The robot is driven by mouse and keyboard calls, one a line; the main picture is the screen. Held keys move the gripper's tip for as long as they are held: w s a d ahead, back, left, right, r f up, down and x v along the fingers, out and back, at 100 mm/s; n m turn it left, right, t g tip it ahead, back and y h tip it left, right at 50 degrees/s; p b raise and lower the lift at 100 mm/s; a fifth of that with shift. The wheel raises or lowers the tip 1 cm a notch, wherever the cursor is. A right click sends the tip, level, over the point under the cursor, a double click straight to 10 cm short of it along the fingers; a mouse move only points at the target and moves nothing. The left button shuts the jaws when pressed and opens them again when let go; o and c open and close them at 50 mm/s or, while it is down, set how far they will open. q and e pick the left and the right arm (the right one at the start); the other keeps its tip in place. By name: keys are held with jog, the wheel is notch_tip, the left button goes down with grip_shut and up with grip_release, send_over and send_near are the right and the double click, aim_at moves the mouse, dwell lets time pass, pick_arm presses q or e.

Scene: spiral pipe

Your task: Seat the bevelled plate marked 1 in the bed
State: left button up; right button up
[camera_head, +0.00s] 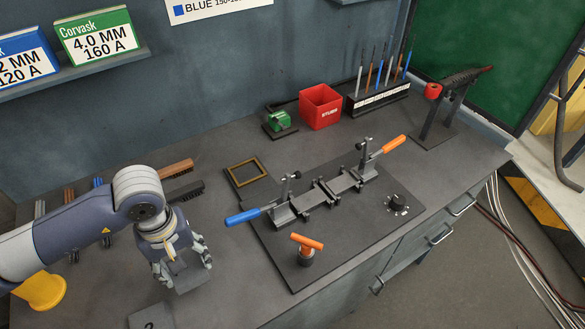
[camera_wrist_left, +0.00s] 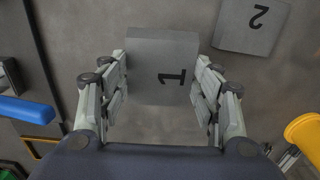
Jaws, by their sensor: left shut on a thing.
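The grey plate marked 1 (camera_wrist_left: 150,85) is between the fingers of my left gripper (camera_wrist_left: 162,92) in the left wrist view, its number turned sideways. My left gripper (camera_head: 184,270) is shut on it, fingers pointing down, at the front left of the bench. A piece of the plate (camera_head: 190,284) shows under the fingers in the head view; whether it touches the bench I cannot tell. The bed (camera_head: 326,195) is a metal fixture to the right, with a blue-handled clamp (camera_head: 243,216) and an orange-handled clamp (camera_head: 393,144). My right gripper is not in view.
An orange T-handle (camera_head: 307,243) stands before the bed. A yellow container (camera_head: 40,290) stands left. A red box (camera_head: 320,106) stands behind the bed.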

aim_at(192, 252)
pick_arm(q)
jog(key=shift+r, duration=0.1)
jog(key=shift+w, duration=0.15)
jog(key=w+p, duration=0.1)
jog(key=w, duration=0.2)
jog(key=shift+d+p, duration=0.1)
jog(key=shift+p, duration=0.2)
jog(key=w+p, duration=0.1)
jog(key=w, duration=0.2)
jog(key=w+p, duration=0.1)
jog(key=w, duration=0.3)
jog(key=w+d+f+p, duration=0.1)
jog(key=w, duration=0.3)
jog(key=shift+w+f+p, duration=0.1)
jog(key=shift+w+p, duration=0.05)
jog(key=shift+p, duration=0.25)
jog(key=shift+w, duration=0.8)
notch_tip(192, 252, down, 2)
jog(key=shift+s+f+p, duration=0.1)
jog(key=shift+f+p, duration=0.15)
jog(key=shift+p, duration=0.8)
jog(key=shift+f, duration=0.65)
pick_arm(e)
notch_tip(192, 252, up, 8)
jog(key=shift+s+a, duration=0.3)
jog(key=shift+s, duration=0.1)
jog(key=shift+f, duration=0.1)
